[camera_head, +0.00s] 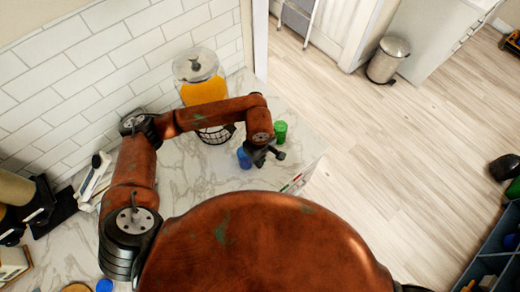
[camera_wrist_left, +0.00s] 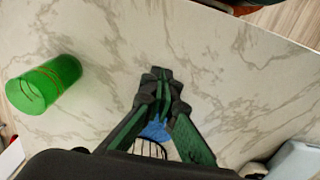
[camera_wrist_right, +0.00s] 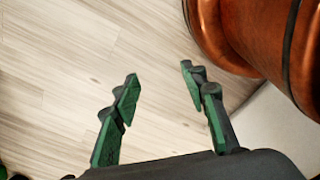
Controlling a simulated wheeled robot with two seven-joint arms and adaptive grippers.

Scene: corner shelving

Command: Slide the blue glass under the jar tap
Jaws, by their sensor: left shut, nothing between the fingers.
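The blue glass (camera_head: 244,158) stands on the marble counter, just left of my left gripper (camera_head: 268,157). In the left wrist view the blue glass (camera_wrist_left: 156,129) is mostly hidden behind the fingers of my left gripper (camera_wrist_left: 161,76), which are shut and empty. I cannot tell whether they touch the glass. The jar (camera_head: 203,88) holds orange liquid and sits on a black wire stand (camera_head: 215,134), partly behind my left arm. Its tap is hidden. My right gripper (camera_wrist_right: 160,78) is open and empty, shown over the wooden floor.
A green glass (camera_head: 280,131) stands right of my left gripper; it also shows in the left wrist view (camera_wrist_left: 45,83). The tiled wall (camera_head: 100,70) is behind the counter. The counter's right edge is close by. A metal bin (camera_head: 388,60) stands on the floor.

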